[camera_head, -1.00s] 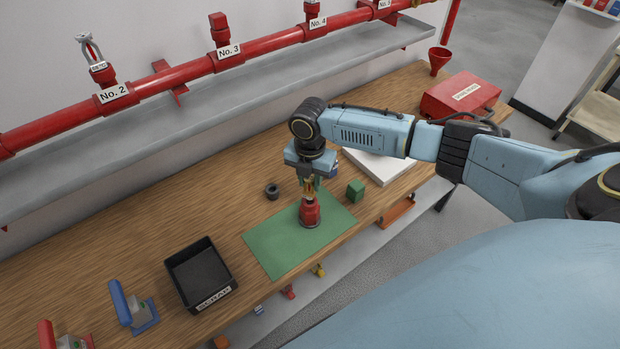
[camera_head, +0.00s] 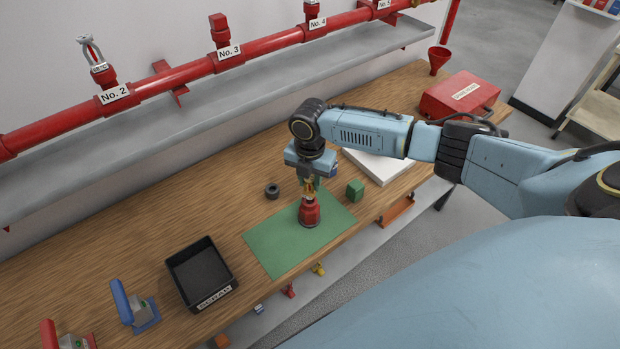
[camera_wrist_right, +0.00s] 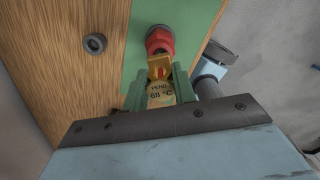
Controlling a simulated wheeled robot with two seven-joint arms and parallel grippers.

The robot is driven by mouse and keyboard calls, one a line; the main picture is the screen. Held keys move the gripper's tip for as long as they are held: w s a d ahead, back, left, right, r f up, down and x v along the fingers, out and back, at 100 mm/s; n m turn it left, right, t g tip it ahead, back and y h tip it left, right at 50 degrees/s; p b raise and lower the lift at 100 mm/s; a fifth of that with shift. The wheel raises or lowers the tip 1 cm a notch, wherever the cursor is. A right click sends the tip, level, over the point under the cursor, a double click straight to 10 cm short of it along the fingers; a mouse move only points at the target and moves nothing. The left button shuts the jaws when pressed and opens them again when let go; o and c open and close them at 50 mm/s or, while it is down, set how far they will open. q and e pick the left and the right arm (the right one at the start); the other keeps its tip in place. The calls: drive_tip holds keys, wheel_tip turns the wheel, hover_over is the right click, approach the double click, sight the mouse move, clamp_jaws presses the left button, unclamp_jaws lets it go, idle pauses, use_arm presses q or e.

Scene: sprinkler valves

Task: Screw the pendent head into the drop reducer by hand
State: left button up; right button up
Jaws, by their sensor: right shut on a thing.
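The red drop reducer (camera_head: 309,214) stands upright on the green mat (camera_head: 275,247); it also shows in the right wrist view (camera_wrist_right: 159,40). My right gripper (camera_head: 309,186) is above it, pointing down, its green fingers shut on the brass pendent head (camera_head: 309,190). My left gripper is not in view.
The red pipe (camera_head: 190,72) runs along the wall above a grey trough.

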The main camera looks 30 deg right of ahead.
sight(310, 188)
drive_tip(key=shift+f+b, duration=0.75)
drive_tip(key=shift+f, duration=0.5)
